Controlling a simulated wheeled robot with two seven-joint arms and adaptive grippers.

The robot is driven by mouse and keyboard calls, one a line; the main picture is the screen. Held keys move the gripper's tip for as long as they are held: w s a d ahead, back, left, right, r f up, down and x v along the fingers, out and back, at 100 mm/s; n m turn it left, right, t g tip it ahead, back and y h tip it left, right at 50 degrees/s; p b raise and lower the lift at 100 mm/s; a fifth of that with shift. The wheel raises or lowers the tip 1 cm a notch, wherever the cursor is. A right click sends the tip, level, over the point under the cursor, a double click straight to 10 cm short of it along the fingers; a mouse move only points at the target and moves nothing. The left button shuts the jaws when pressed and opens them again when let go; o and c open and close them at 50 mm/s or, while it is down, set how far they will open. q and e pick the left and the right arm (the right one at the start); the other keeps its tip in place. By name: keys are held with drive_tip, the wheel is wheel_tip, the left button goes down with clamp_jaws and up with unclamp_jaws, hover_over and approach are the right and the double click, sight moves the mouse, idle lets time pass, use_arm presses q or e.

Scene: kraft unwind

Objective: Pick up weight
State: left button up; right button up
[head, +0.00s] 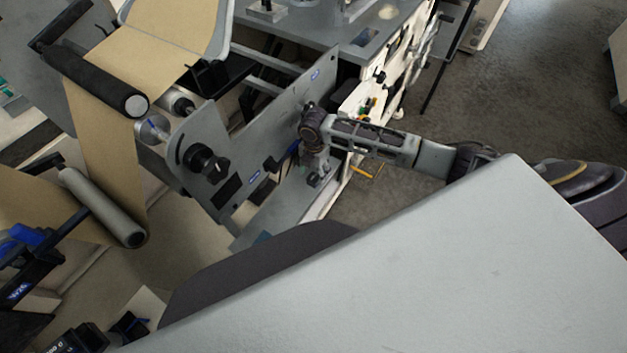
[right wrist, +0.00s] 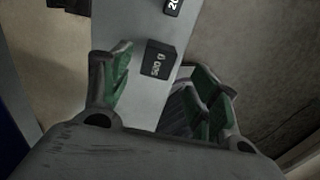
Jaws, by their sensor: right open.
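A dark block-shaped weight (right wrist: 160,60) marked "500 g" sits on a light grey ledge, seen in the right wrist view. It lies between the spread green-padded fingers of my right gripper (right wrist: 163,65), with gaps on both sides. A second dark weight (right wrist: 173,6) is partly cut off at the top edge, its marking starting with "20". In the head view my right gripper (head: 318,177) points down by the grey machine plate, over the ledge; the weights cannot be made out clearly there. My left gripper does not show.
The grey side plate (head: 290,125) of the machine stands close beside my right gripper. Rollers (head: 105,205) with brown paper web (head: 170,28) fill the left. Bare floor (head: 530,85) lies open at the upper right. A large pale surface covers the lower right.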

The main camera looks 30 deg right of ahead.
sight(313, 178)
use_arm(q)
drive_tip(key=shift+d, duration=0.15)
use_arm(e)
drive_tip(key=shift+f, duration=0.1)
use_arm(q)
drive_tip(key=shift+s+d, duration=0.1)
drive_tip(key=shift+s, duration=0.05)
use_arm(e)
drive_tip(key=shift+a+f, duration=0.1)
drive_tip(key=shift+f, duration=0.55)
wheel_tip(313, 178, down, 3)
drive_tip(key=shift+a+r, duration=0.1)
drive_tip(key=shift+f+b, duration=0.3)
drive_tip(key=shift+f, duration=0.2)
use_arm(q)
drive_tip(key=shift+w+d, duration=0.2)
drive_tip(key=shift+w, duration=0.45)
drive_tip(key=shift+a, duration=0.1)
use_arm(e)
drive_tip(key=shift+c, duration=0.3)
